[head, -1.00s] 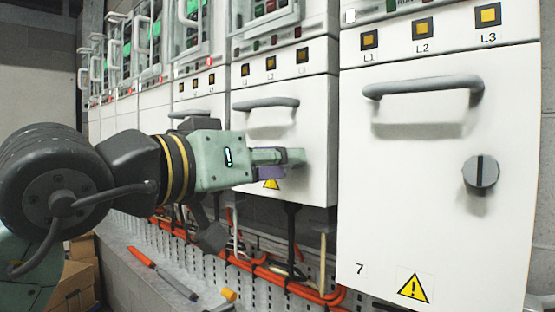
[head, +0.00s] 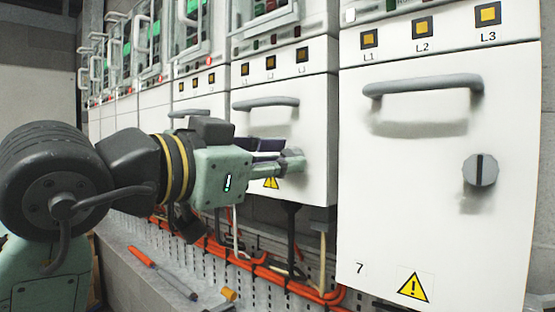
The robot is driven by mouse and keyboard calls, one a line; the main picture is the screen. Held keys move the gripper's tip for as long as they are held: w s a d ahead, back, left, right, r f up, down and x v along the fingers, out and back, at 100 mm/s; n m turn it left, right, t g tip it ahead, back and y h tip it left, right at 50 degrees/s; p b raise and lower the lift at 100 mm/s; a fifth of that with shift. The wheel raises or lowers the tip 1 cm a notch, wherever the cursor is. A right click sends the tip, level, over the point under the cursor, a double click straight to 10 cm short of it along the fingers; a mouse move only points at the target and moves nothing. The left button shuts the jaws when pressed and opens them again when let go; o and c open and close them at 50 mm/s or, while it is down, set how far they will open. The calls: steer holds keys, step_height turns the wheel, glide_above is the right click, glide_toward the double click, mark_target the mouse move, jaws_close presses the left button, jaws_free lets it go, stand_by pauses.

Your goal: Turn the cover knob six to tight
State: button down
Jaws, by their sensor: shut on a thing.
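The cover of cabinet six (head: 312,125) is the white panel left of the cabinet marked 7, with a grey bar handle (head: 265,103) and a yellow warning sign (head: 271,183). My gripper (head: 292,161) reaches from the left to the right part of this cover, its fingers shut at the place of the knob. The knob is hidden by the fingers, so its slot angle cannot be seen.
The cover marked 7 (head: 430,220) on the right has its own grey knob (head: 481,170), slot upright, and a bar handle (head: 423,87). Orange cables (head: 290,287) run below. A screwdriver (head: 165,274) lies on the ledge. More cabinets line the left.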

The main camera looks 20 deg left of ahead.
steer(key=m+b, duration=0.1)
steer(key=m, duration=0.9)
steer(key=shift+m, duration=0.4)
stand_by(0.4)
steer(key=c, duration=1.3)
jaws_free()
steer(key=shift+c, duration=0.2)
steer(key=v, duration=1.2)
steer(key=shift+a, duration=0.1)
